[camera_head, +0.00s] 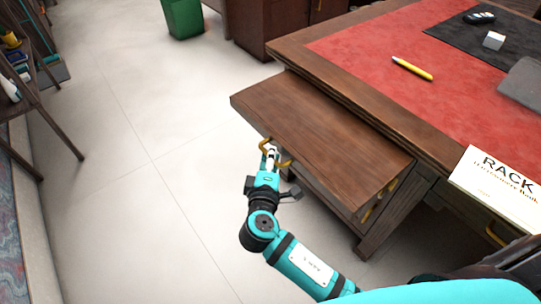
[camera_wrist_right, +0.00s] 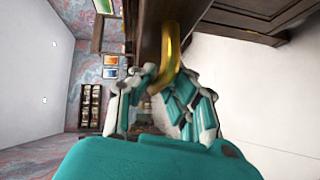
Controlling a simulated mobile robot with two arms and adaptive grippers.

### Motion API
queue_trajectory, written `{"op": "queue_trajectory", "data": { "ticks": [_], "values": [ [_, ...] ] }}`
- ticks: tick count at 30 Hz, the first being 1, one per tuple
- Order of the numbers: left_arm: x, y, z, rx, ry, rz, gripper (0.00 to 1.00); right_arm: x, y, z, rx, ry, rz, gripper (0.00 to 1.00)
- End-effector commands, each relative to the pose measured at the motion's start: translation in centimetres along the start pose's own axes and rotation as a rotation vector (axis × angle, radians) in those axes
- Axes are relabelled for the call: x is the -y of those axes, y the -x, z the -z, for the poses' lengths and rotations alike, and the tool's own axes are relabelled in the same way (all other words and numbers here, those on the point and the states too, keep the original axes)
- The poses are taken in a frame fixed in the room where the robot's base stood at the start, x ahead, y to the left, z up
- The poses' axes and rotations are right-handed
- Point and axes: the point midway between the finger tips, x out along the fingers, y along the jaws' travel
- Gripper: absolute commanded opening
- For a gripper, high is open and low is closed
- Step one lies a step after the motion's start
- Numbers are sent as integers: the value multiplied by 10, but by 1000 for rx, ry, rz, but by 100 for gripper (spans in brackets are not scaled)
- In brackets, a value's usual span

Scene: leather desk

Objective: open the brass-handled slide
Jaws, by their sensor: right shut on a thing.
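The slide (camera_head: 325,135) is a brown wooden board that stands well out from the left side of the desk. Its brass handle (camera_head: 284,163) is on the board's outer edge. My right gripper (camera_head: 271,158) is at this handle. In the right wrist view the fingers (camera_wrist_right: 165,85) are closed around the brass handle (camera_wrist_right: 171,50), which partly hides between them. My left gripper is not in view.
The desk (camera_head: 290,52) has a red leather top with a yellow pen (camera_head: 412,68), a dark mat (camera_head: 450,30) and a white box (camera_head: 493,40). A green bin (camera_head: 183,17) and a shelf (camera_head: 40,100) stand beyond open pale floor.

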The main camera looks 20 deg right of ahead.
Motion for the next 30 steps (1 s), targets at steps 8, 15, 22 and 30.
{"op": "queue_trajectory", "data": {
  "ticks": [8,15,22,30],
  "values": [
    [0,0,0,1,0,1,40,-1,0,0,0,-2,-2,0],
    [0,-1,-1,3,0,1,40,2,7,7,-1,-4,0,0],
    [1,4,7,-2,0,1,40,5,22,22,1,-5,-4,0],
    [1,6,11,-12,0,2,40,4,21,22,0,-4,-5,22]
  ]
}}
